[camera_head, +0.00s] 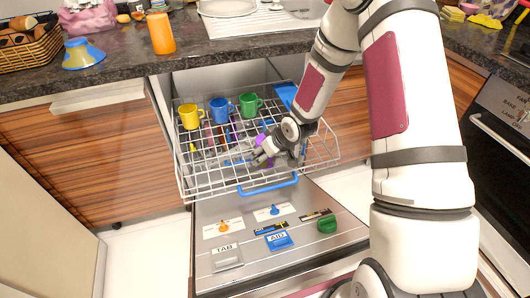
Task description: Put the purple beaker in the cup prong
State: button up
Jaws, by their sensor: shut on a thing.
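The purple beaker (263,141) is in my gripper (261,155), over the right-middle part of the wire dish rack (185,178). Only small purple patches of it show; my gripper's fingers hide the rest. My gripper is shut on it. The rack has upright prongs of several colours, and a purple prong (233,121) stands just left of my gripper. A yellow cup (190,116), a blue cup (220,110) and a green cup (250,105) stand in a row along the rack's back. I cannot tell whether the beaker touches a prong.
The rack is pulled out above the open dishwasher door (290,255), which bears small coloured parts and labels. The counter (120,65) behind holds an orange tumbler (161,33), a basket (28,45) and a plate (227,7). My arm covers the rack's right side.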

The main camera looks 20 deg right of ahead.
jog(key=shift+f, duration=0.4)
jog(key=o, duration=1.4)
jog(key=shift+c, duration=0.2)
jog(key=shift+r, duration=0.1)
jog(key=v, duration=1.2)
jog(key=shift+d, duration=0.1)
